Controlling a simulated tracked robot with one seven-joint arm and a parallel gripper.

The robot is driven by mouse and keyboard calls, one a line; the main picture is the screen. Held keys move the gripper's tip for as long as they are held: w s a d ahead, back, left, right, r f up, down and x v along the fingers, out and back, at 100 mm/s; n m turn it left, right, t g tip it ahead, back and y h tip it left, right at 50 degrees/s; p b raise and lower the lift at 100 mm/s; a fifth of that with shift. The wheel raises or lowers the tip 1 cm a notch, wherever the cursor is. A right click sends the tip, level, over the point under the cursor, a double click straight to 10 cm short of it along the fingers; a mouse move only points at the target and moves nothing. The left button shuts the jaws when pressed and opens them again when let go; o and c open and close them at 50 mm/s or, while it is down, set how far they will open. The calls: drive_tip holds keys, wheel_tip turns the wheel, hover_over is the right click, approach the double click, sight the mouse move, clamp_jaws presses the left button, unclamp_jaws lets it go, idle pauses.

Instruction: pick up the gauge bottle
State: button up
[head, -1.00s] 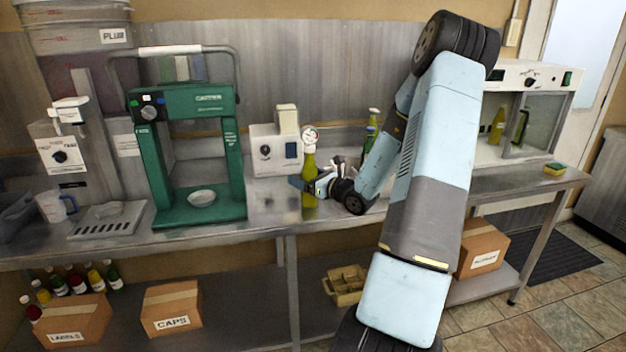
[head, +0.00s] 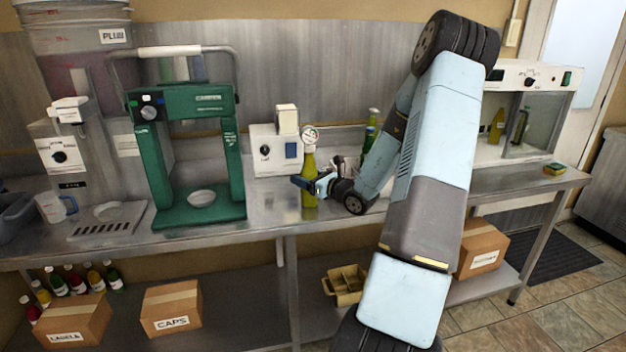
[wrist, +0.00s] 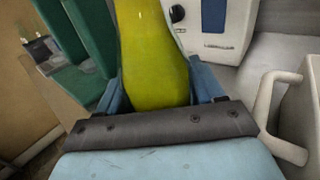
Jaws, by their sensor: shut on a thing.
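The gauge bottle (head: 309,184) is yellow-green with a round white dial on its top. It stands upright at the counter's front part, right of the green press. My gripper (head: 306,184) reaches it from the right, and its fingers are shut on the bottle's body. In the wrist view the bottle (wrist: 155,60) fills the space between my fingers (wrist: 160,98); its top is out of that view. I cannot tell whether its base touches the counter.
The green press (head: 190,150) stands left of the bottle. A white device (head: 275,150) is close behind it. A green bottle (head: 369,135) stands behind my arm. A steel counter (head: 270,222) runs beneath, with boxes on the shelf below. A white cabinet (head: 535,75) is at right.

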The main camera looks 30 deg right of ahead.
drive_tip(key=shift+c, duration=0.5)
drive_tip(key=shift+r, duration=0.1)
